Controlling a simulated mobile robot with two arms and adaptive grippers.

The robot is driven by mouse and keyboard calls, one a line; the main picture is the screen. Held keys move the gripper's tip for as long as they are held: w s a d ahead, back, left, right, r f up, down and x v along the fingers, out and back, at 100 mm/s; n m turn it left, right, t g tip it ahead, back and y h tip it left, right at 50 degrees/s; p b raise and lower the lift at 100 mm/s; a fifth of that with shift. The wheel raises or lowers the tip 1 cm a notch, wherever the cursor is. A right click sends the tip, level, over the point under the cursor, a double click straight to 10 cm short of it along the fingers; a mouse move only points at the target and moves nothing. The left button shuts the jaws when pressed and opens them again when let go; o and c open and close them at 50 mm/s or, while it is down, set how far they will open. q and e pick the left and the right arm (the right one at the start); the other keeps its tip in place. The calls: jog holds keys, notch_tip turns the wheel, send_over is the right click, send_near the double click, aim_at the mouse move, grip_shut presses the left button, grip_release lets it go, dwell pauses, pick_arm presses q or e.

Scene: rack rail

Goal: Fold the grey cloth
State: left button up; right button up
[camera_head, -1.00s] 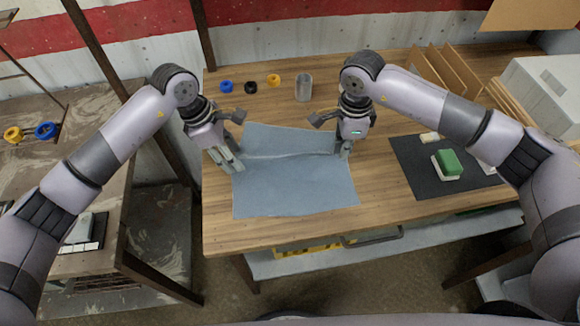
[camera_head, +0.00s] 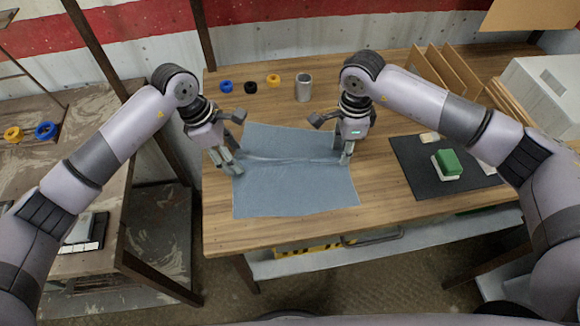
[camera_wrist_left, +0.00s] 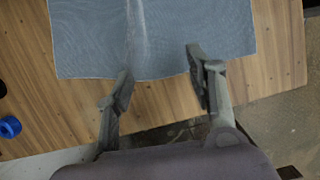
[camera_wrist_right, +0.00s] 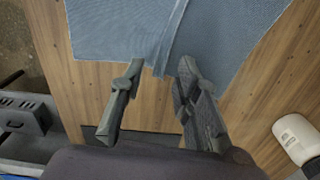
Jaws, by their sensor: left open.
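The grey-blue cloth (camera_head: 290,190) lies spread on the wooden table, with a crease or low ridge running across its middle between my two grippers. My left gripper (camera_head: 230,162) is at the cloth's left edge, pointing down, with its fingers apart. In the left wrist view the cloth (camera_wrist_left: 190,30) and its crease lie beyond the open fingers (camera_wrist_left: 160,78). My right gripper (camera_head: 345,155) is at the right edge by the other end of the crease. In the right wrist view its fingers (camera_wrist_right: 157,80) are apart, near the cloth's (camera_wrist_right: 115,30) creased edge, with nothing gripped between them.
Blue, black and yellow rings (camera_head: 250,87) and a metal cup (camera_head: 303,86) stand behind the cloth. A dark mat (camera_head: 412,170) with a green-topped block (camera_head: 449,163) is on the right. Brown dividers (camera_head: 440,72) stand at back right. The front of the table is clear.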

jog(key=o, duration=0.4)
jog(key=shift+o, duration=0.2)
jog(key=o, duration=0.7)
pick_arm(q)
notch_tip(320, 180, up, 3)
jog(key=p, duration=0.2)
jog(key=shift+f+p, duration=0.15)
jog(key=shift+p, duration=0.2)
pick_arm(e)
notch_tip(320, 180, up, 6)
jog(key=shift+f, duration=0.25)
